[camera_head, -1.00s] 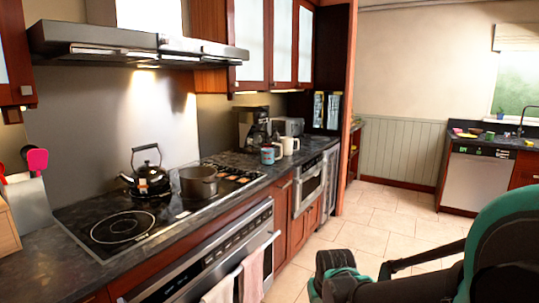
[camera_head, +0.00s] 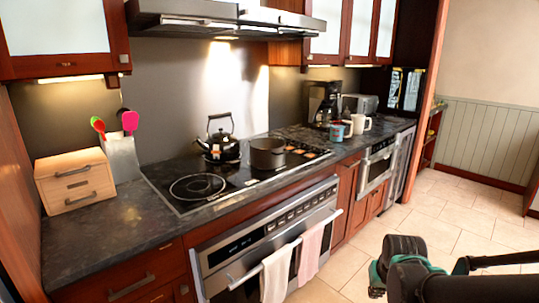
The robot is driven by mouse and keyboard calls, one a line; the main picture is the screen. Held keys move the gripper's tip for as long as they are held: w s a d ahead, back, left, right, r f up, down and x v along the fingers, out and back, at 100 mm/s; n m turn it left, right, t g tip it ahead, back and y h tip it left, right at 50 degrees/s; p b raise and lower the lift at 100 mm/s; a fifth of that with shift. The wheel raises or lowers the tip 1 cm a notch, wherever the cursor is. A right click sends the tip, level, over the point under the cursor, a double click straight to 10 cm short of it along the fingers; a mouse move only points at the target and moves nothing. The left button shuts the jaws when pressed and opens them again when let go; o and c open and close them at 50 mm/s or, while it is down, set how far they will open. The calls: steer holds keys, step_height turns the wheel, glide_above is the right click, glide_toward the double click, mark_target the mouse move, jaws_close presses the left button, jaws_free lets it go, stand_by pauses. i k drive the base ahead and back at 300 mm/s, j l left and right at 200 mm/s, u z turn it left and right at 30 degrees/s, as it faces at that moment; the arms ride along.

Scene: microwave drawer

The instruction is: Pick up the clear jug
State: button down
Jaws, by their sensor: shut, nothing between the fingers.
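I cannot make out a clear jug in this view. On the far part of the counter stand a black coffee maker (camera_head: 323,103), a blue-grey mug (camera_head: 337,132) and a white mug or pitcher (camera_head: 360,124), which does not look see-through. Parts of my dark and teal arm show at the lower right, over the floor and well apart from the counter. No fingertips of my gripper can be seen.
A black kettle (camera_head: 220,146) and a dark pot (camera_head: 267,154) stand on the cooktop (camera_head: 197,188). A wooden drawer box (camera_head: 75,183) and a utensil holder (camera_head: 121,160) stand at left. Towels (camera_head: 277,273) hang on the oven handle. The tiled floor (camera_head: 455,215) is open at right.

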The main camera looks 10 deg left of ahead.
mark_target(337, 124)
steer(key=u, duration=0.55)
steer(key=i+l+u, duration=0.3)
steer(key=l+u, duration=0.15)
steer(key=i+l+u, duration=0.2)
steer(key=l, duration=0.2)
steer(key=l+u, duration=0.25)
steer(key=i+l, duration=0.05)
steer(key=l, duration=0.05)
